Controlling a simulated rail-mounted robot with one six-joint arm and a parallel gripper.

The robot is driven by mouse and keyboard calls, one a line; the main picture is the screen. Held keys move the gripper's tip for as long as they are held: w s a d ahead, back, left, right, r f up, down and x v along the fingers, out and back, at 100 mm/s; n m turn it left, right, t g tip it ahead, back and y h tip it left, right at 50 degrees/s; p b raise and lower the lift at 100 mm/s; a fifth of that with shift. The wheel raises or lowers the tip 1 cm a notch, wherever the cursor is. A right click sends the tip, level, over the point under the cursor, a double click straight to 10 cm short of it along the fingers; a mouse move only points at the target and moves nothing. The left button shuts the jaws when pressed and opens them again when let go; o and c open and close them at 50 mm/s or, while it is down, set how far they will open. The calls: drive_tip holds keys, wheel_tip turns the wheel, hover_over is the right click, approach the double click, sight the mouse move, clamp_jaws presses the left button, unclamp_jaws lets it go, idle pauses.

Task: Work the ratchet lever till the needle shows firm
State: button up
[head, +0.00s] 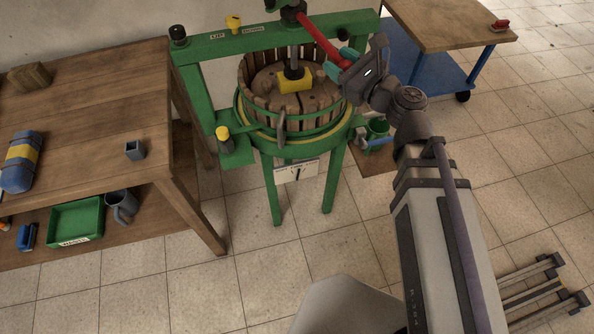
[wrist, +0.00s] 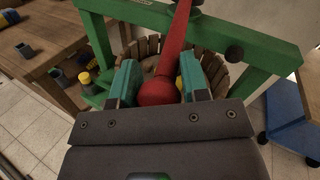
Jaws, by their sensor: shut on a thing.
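The red ratchet lever (head: 321,41) runs from the top of the green press frame (head: 215,47) down to the right. My gripper (head: 341,63) is at its outer end. In the wrist view my gripper (wrist: 162,88) has its teal fingers on both sides of the lever's round red knob (wrist: 158,92), shut on it. The slatted wooden basket (head: 258,106) stands under the screw, with a yellow block (head: 295,85) on its lid. A white gauge plate (head: 297,171) with a dark needle hangs below the basket. Its marks are too small to read.
A blue-framed cart (head: 425,68) stands at the back right.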

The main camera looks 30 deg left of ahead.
drive_tip(key=shift+o, duration=0.4)
drive_tip(key=shift+s+a, duration=0.8)
drive_tip(key=shift+s, duration=0.25)
drive_tip(key=shift+a, duration=0.1)
drive_tip(key=shift+o, duration=0.6)
drive_tip(key=shift+s+a, duration=0.8)
drive_tip(key=shift+a, duration=0.05)
drive_tip(key=o, duration=1.2)
drive_tip(key=shift+a, duration=0.1)
drive_tip(key=shift+w, duration=0.1)
wheel_tip(320, 180, up, 10)
drive_tip(key=p, duration=1)
